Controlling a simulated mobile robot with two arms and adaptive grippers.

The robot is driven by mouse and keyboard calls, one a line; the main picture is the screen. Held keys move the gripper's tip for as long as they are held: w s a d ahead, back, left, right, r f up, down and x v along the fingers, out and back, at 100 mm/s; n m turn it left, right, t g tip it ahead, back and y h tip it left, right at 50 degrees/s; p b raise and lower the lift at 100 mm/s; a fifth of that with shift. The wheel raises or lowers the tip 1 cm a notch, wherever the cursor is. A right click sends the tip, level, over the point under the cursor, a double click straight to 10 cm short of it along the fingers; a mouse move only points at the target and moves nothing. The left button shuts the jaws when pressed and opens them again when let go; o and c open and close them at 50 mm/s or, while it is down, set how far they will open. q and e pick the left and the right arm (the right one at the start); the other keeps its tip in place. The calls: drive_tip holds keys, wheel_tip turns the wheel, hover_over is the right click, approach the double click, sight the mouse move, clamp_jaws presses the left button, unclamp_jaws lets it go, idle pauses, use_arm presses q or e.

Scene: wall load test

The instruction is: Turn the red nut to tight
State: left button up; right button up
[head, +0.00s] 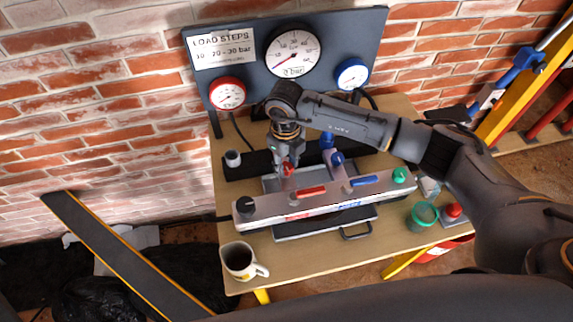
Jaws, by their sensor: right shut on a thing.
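The red nut (288,170) sits behind the silver test rig (262,212), at its left half, mostly covered by my right gripper. My right gripper (287,163) reaches in from the right, points down and is shut on the red nut. A red bar (308,191) and a blue bar (364,181) lie on top of the rig. The red gauge (227,93) and blue gauge (352,74) hang on the dark panel, with a large white gauge (293,51) between them. My left gripper is not in view.
A mug (239,260) stands at the table's front left corner. A black knob (244,205) and a green knob (399,175) are at the rig's ends. A green cup (423,215) and a red button (454,211) are at the right. The table's (310,258) front strip is mostly clear.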

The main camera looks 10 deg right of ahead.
sight(286, 167)
drive_tip(key=shift+m, duration=0.5)
drive_tip(key=o, duration=1.2)
drive_tip(key=shift+c, duration=0.2)
wheel_tip(286, 167, up, 12)
drive_tip(key=shift+a, duration=0.1)
